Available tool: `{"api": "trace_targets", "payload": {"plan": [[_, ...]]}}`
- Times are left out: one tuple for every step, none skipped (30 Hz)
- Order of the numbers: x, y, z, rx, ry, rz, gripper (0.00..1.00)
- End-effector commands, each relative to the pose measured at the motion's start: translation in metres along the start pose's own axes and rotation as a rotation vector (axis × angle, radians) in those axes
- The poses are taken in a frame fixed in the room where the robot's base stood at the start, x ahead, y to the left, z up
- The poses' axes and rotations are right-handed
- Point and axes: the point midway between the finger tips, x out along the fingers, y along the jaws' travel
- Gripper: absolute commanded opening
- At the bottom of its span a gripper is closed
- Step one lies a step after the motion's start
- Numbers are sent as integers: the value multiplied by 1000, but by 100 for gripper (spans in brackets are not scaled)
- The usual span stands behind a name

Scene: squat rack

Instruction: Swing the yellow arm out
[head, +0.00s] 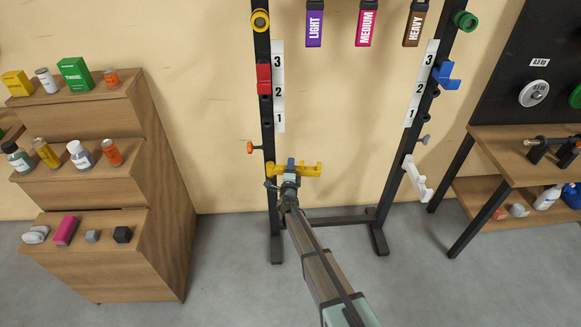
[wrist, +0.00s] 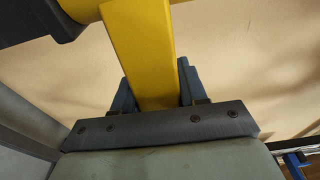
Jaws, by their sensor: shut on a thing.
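The yellow arm (head: 307,170) is on the left upright of the squat rack, low down, and points to the right with an upturned end. My gripper (head: 290,178) reaches it from the front and covers part of its middle. In the wrist view the yellow arm (wrist: 142,50) runs down between the two fingers of my gripper (wrist: 155,88), one on each side of it. The fingers are shut on it.
The right upright carries a white arm (head: 416,178) and a blue hook (head: 446,75). A red block (head: 264,79) sits on the left upright. An orange knob (head: 251,147) sticks out left. Stepped wooden shelves (head: 165,190) stand left, a wooden table (head: 510,150) right.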

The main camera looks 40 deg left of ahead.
Motion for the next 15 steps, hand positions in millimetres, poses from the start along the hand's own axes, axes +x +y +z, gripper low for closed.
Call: {"api": "trace_targets", "payload": {"plan": [[-3, 0, 1, 1, 20, 1, 0], [-4, 0, 1, 2, 35, 1, 0], [-6, 0, 1, 2, 54, 0, 0], [-7, 0, 1, 2, 68, 1, 0], [-8, 0, 0, 1, 83, 1, 0], [-10, 0, 0, 1, 104, 1, 0], [-11, 0, 0, 2, 119, 1, 0], [-12, 0, 0, 0, 135, 1, 0], [-14, 0, 0, 0, 157, 1, 0], [-16, 0, 0, 1, 173, 1, 0], [-17, 0, 0, 1, 191, 1, 0], [-19, 1, 0, 1, 215, 2, 0], [-21, 0, 0, 1, 235, 1, 0], [-22, 1, 0, 0, 255, 2, 0], [-25, 1, 0, 1, 283, 2, 0]]}}
